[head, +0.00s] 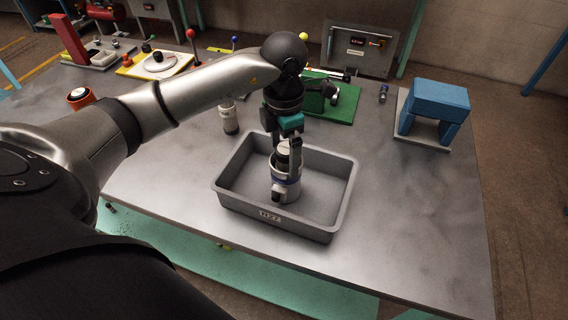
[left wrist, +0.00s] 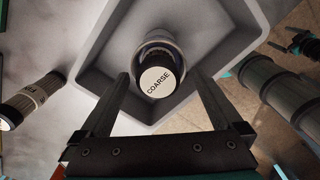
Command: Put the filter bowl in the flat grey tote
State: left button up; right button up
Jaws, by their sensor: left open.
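The flat grey tote (head: 334,215) stands on the table. In the left wrist view the bowl's round rim (left wrist: 160,42) surrounds a white disc marked COARSE (left wrist: 157,80). My left gripper (head: 287,150) is open and points down at the bowl's top. Its fingers are to either side of the bowl in the left wrist view (left wrist: 163,92); I cannot tell whether they touch it. What seems my right gripper (left wrist: 304,42) shows small at the right edge; its jaws are unclear.
A pale cylinder with dark lettering (left wrist: 34,98) stands outside the tote, also in the head view (head: 230,119). Behind are a green board (head: 343,106) with a fixture and a metal panel box (head: 358,47). A blue block arch (head: 438,101) stands at right. The table's right front is clear.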

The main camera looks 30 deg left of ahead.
pick_arm(q)
notch_tip(320, 180, up, 6)
jog(key=shift+f, duration=0.1)
dwell(0.6)
